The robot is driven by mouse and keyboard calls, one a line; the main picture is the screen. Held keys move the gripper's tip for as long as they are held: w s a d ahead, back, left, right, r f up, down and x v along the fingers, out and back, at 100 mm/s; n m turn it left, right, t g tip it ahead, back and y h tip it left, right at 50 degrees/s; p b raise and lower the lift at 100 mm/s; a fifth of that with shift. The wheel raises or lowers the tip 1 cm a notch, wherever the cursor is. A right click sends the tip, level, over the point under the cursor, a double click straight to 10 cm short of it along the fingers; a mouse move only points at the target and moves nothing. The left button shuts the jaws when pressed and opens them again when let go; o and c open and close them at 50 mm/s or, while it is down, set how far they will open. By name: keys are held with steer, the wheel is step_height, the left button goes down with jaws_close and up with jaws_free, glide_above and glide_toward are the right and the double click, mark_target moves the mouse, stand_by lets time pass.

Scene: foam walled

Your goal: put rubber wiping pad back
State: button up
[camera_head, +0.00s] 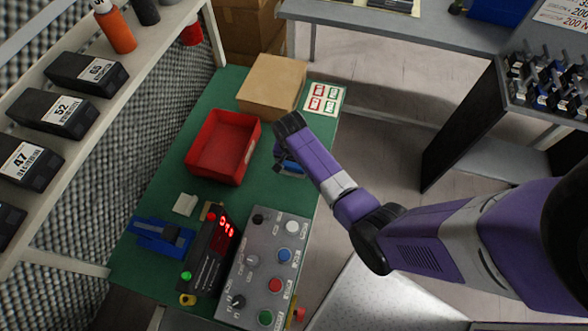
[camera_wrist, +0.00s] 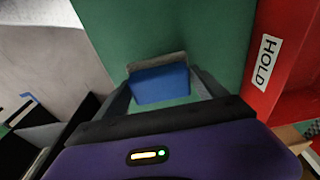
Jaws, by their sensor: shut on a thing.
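The rubber wiping pad looks to be the blue block with a grey strip (camera_wrist: 160,84) between my fingers in the wrist view. In the head view a little of its blue (camera_head: 292,168) shows beneath my wrist. My gripper (camera_wrist: 165,92) is shut on it, one finger at each side, over the green bench top (camera_head: 225,95). My gripper (camera_head: 285,165) is right of the red bin in the head view, near the bench's right edge. I cannot tell whether the pad touches the bench.
A cardboard box (camera_head: 270,84) and a label card (camera_head: 324,99) lie behind. A control box (camera_head: 262,262), red display (camera_head: 212,255), blue tool (camera_head: 160,236) and pale block (camera_head: 185,204) stand in front.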

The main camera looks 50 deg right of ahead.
mark_target(294, 170)
steer(key=shift+f, duration=2.05)
steer(key=shift+f+b, duration=0.15)
steer(key=shift+b, duration=0.2)
steer(key=o, duration=1.3)
steer(key=shift+c, duration=0.2)
